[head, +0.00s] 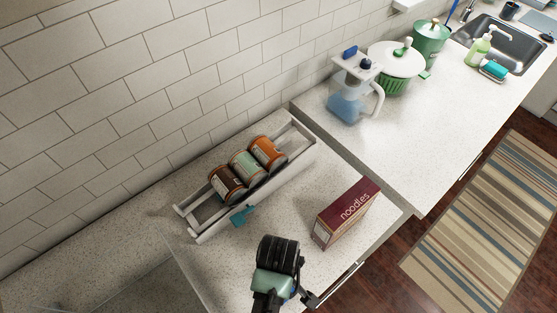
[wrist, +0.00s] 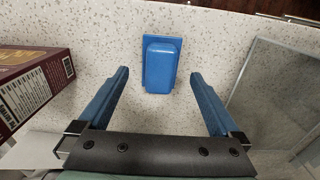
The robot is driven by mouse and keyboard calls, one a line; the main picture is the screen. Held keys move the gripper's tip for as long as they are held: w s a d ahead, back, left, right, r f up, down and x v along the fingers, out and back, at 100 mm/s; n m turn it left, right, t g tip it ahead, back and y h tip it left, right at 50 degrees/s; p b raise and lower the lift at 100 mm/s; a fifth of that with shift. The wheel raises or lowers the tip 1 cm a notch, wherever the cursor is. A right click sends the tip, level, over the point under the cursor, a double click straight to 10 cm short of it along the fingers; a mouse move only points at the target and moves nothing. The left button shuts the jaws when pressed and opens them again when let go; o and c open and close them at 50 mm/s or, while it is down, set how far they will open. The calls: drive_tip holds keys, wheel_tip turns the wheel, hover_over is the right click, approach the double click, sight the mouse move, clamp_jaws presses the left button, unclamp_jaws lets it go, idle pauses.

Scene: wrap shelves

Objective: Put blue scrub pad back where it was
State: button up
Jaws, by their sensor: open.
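The blue scrub pad (wrist: 162,62) lies on the speckled counter in the wrist view, a flat base with a raised block on top. My gripper (wrist: 159,76) is open, with one blue finger to each side of the pad in the picture. Nothing is held, and clear counter shows between each finger and the pad. In the head view my dark wrist and pale green arm link stand over the counter, and I cannot make out the pad there. A small teal piece (head: 241,215) shows by the rack's front; I cannot tell what it is.
A pale rack (head: 297,160) with three cans (head: 247,167) stands by the wall. A noodles box (head: 346,212) stands right of my arm, and at left in the wrist view (wrist: 30,85). A water pitcher (head: 347,104), pots and sink (head: 507,45) are farther right.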

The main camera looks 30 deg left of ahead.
wheel_tip(320, 180, up, 8)
idle(0.4)
drive_tip(key=w+r+m+t+y, duration=0.1)
drive_tip(key=w+r+m+t, duration=0.45)
drive_tip(key=w+r, duration=0.85)
drive_tip(key=w+d+r+m+t, duration=0.1)
drive_tip(key=w+r+t, duration=0.3)
drive_tip(key=r, duration=0.3)
drive_tip(key=w+d+r+t, duration=0.1)
drive_tip(key=w+r+t, duration=0.3)
drive_tip(key=r, duration=0.4)
drive_tip(key=s+d+r+m+t, duration=0.15)
drive_tip(key=r+t, duration=0.25)
drive_tip(key=r, duration=0.8)
drive_tip(key=d+r+m+t, duration=0.3)
drive_tip(key=r+t, duration=0.1)
drive_tip(key=r, duration=0.8)
drive_tip(key=s+d+r+m+t+h, duration=0.1)
drive_tip(key=s+d+r+m+t, duration=0.2)
drive_tip(key=s+r+t, duration=0.3)
drive_tip(key=s+r, duration=0.3)
drive_tip(key=r, duration=0.4)
drive_tip(key=shift+s, duration=0.3)
drive_tip(key=shift+d, duration=0.1)
